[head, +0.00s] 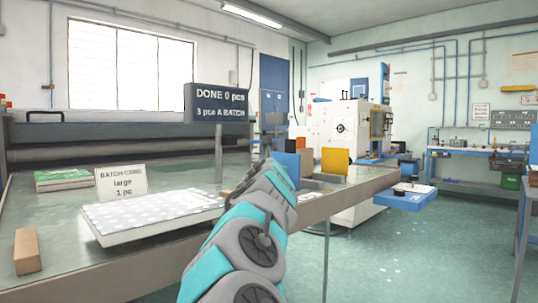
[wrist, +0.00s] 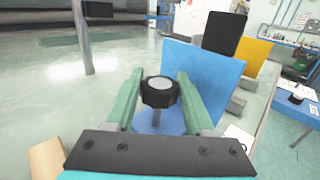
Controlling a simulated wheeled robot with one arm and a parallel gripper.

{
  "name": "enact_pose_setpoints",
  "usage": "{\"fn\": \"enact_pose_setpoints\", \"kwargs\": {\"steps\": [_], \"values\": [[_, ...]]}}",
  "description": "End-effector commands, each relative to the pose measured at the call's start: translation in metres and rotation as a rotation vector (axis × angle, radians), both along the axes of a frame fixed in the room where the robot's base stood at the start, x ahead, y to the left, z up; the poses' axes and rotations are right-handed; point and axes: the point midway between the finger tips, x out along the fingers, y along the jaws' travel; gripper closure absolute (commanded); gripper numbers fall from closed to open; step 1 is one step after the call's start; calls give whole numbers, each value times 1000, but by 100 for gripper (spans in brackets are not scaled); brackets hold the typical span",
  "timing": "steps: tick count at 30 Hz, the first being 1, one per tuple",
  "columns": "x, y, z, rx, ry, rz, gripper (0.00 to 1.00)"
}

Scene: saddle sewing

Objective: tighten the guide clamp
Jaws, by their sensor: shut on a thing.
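In the wrist view the guide clamp shows as a dark knob (wrist: 160,91) with a pale grey top on a thin stem. My gripper (wrist: 158,88) has its two green fingers on either side of the knob and is shut on it. A blue plate (wrist: 205,72) stands upright just behind the knob, with a blue base under the stem. The blue plate also shows in the head view (head: 288,164), at the far end of my arm. In the head view my arm hides the knob and the fingertips.
A yellow plate (head: 335,160) stands right of the blue one near the table edge. On the table (head: 60,208) are a white dotted board (head: 150,212), a batch card (head: 121,182), a green-topped stack (head: 62,180) and a wooden block (head: 27,250). A grey post (wrist: 83,40) rises left of the gripper.

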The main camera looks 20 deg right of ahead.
Motion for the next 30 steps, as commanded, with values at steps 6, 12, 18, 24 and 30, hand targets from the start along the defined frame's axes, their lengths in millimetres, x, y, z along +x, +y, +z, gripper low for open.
{"fn": "enact_pose_setpoints", "kwargs": {"steps": [6,12,18,24,30], "values": [[-1,0,4,0,-3,-48,100],[0,0,1,0,-4,-61,100],[0,0,1,1,-4,-61,100],[0,0,1,1,-3,-60,38],[0,0,0,1,-3,-60,16]]}}
